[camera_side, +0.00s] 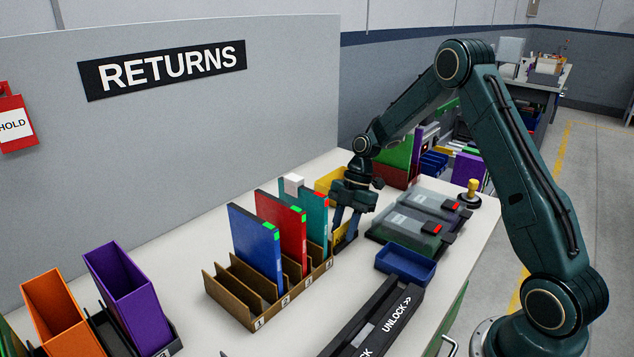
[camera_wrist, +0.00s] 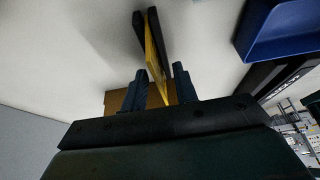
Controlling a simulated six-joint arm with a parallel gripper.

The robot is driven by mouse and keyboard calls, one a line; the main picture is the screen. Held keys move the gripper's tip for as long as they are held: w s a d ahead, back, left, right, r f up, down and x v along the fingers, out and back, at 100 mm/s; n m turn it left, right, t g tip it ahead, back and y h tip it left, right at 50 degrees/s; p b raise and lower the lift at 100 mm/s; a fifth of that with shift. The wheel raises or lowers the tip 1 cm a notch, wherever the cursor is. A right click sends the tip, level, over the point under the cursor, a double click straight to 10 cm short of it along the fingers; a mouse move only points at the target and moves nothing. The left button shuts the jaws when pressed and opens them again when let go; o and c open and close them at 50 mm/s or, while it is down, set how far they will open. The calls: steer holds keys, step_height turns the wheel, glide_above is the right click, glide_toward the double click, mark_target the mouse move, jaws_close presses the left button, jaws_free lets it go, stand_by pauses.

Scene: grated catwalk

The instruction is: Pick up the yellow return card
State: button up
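The yellow return card (camera_side: 340,234) stands upright in a small dark holder (camera_side: 346,246) just right of the brown rack. In the wrist view the thin yellow card (camera_wrist: 155,62) sits on edge between the holder's two black walls (camera_wrist: 139,28). My gripper (camera_side: 346,226) points down over the card. In the wrist view my gripper (camera_wrist: 162,84) is open, with one finger on each side of the card's near end. Gaps show between the card and the fingers. In the side view the fingers hide part of the card.
A brown slotted rack (camera_side: 268,289) holds blue, red and teal binders beside my gripper, close on its left. A blue tray (camera_side: 405,264) and grey-lidded cases (camera_side: 420,213) stand to the right. A yellow bin (camera_side: 329,182) is behind. A black UNLOCK strip (camera_side: 385,315) lies in front.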

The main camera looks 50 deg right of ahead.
stand_by(0.3)
jaws_close()
stand_by(0.3)
step_height(320, 180, up, 20)
steer(key=shift+r, duration=0.2)
stand_by(0.6)
stand_by(0.6)
